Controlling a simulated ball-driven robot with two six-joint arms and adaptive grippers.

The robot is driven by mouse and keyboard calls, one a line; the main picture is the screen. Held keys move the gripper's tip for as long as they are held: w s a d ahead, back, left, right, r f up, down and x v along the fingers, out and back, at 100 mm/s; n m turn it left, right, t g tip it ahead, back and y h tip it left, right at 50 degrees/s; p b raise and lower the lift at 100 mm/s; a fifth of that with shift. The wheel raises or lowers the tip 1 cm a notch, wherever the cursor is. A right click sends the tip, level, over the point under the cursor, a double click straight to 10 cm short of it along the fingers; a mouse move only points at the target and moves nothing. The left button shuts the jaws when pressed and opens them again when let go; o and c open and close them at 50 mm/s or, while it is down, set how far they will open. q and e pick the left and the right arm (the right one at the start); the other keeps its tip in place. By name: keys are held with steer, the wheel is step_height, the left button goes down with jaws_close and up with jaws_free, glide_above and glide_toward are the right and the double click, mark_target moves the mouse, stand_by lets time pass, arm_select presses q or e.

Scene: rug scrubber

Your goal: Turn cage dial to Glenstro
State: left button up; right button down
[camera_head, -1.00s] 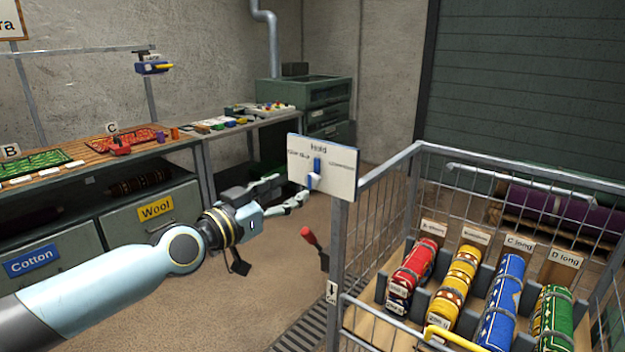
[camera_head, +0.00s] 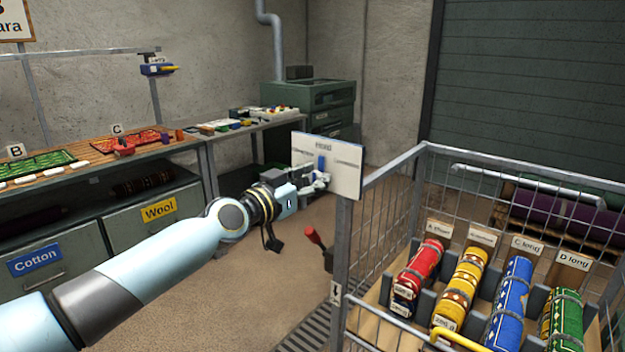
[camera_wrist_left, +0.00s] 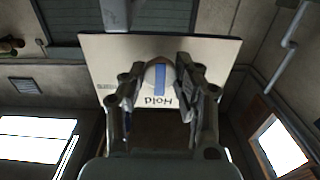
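The cage dial is a white plate (camera_head: 346,180) on the corner post of the wire cage, with "Hold" printed at its top. A blue pointer (camera_head: 321,163) stands upright under that word; the side labels are too small to read now. My left gripper (camera_head: 318,180) is at the plate's front, at the knob's height. In the left wrist view its two fingers (camera_wrist_left: 162,85) lie on either side of the pale round knob with the blue pointer (camera_wrist_left: 159,79). Whether they press on it I cannot tell. My right gripper is out of view.
The cage (camera_head: 420,150) holds red, yellow, blue and green rolled rugs in labelled slots. A red-handled lever (camera_head: 315,237) is low beside the cage post. A workbench (camera_head: 90,165) with trays and drawers runs along the left. The floor between is clear.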

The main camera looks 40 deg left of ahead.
arm_select(q)
jaws_close()
steer(key=n, duration=0.4)
steer(key=shift+n, duration=0.4)
steer(key=n, duration=0.4)
steer(key=shift+a+f+n, duration=0.1)
steer(key=shift+a+n, duration=0.05)
steer(key=shift+n, duration=0.55)
